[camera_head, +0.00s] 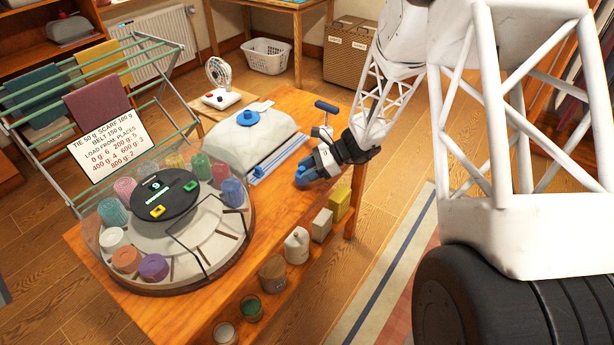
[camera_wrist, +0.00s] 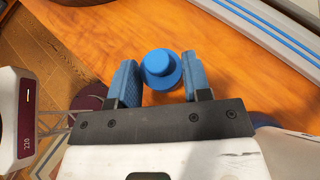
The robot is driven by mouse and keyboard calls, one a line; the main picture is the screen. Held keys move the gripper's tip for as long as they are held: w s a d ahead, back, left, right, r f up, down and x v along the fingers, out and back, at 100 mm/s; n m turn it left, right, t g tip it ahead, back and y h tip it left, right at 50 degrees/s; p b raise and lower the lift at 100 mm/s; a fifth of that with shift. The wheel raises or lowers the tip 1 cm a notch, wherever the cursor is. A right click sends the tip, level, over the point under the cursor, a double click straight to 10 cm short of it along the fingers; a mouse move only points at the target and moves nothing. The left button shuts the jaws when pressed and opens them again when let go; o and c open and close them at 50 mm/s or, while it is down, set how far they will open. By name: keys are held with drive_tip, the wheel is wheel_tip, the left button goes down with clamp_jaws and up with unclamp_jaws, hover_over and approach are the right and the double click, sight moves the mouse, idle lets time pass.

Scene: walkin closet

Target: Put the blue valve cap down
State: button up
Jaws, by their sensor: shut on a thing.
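My gripper (camera_head: 304,176) is low at the right side of the wooden table (camera_head: 290,215), pointing down. In the wrist view its two blue-padded fingers are shut on the blue valve cap (camera_wrist: 161,68), a small round cap with a raised top. The cap sits between the fingertips above the orange-brown tabletop (camera_wrist: 85,45). Whether its underside touches the wood cannot be told. In the head view the fingers and wrist mostly hide the cap. A white storage bag (camera_head: 240,145) with a round blue fitting (camera_head: 248,118) on top lies left of my gripper.
A blue-and-white strip (camera_head: 272,160) lies between bag and gripper. A round carousel (camera_head: 160,225) of coloured rolls fills the front left. Several containers (camera_head: 297,245) line the right edge. Bare wood shows in front of my gripper.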

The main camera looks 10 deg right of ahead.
drive_tip(key=shift+f, duration=1.2)
drive_tip(key=shift+f, duration=0.1)
drive_tip(key=o, duration=0.9)
drive_tip(key=shift+d+r, duration=0.1)
drive_tip(key=shift+r, duration=0.1)
drive_tip(key=v, duration=1.1)
drive_tip(key=shift+d, duration=0.4)
drive_tip(key=shift+r, duration=0.2)
